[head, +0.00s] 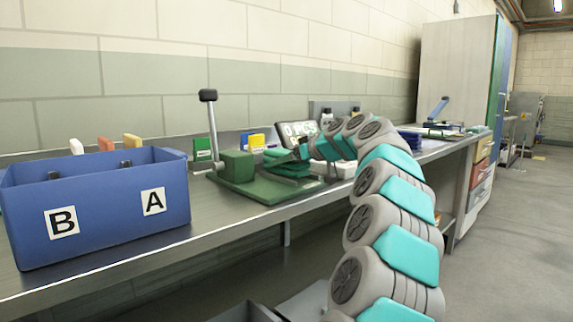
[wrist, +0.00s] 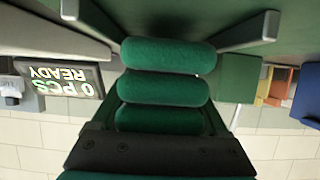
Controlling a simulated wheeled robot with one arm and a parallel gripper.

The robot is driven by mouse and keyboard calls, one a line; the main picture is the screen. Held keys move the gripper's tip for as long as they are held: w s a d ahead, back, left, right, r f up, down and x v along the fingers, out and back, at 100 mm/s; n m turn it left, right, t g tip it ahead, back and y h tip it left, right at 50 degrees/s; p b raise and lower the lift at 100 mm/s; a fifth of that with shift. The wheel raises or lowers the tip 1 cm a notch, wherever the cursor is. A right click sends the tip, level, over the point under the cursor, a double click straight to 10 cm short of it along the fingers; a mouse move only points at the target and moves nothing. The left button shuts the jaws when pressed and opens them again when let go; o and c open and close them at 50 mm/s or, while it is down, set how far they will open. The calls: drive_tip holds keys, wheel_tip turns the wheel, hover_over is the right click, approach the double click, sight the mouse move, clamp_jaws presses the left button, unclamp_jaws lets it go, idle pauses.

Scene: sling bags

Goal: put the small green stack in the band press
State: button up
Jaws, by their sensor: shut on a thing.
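The small green stack (wrist: 165,90) fills the middle of the wrist view as three rounded green layers. My gripper (wrist: 166,72) is shut on it. In the head view the gripper end (head: 318,150) is at the right side of the band press (head: 262,190), a green base with an upright lever and a green block at its left. The stack (head: 287,168) shows there over the right part of the base. I cannot tell whether the stack touches the press. My arm hides part of this area.
A blue bin (head: 112,218) marked B and A stands on the bench at the left. A display (wrist: 62,85) reads 0 PCS READY, upside down in the wrist view. Small coloured boxes (head: 256,141) stand behind the press. The bench front (head: 235,215) is clear.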

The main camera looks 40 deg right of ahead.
drive_tip(key=shift+f, duration=0.5)
drive_tip(key=shift+f, duration=0.2)
drive_tip(key=o, duration=1.4)
drive_tip(key=shift+r, duration=0.15)
drive_tip(key=shift+r, duration=0.2)
drive_tip(key=b+v, duration=0.1)
drive_tip(key=v, duration=1.1)
drive_tip(key=shift+f+b, duration=0.15)
drive_tip(key=shift+b, duration=0.15)
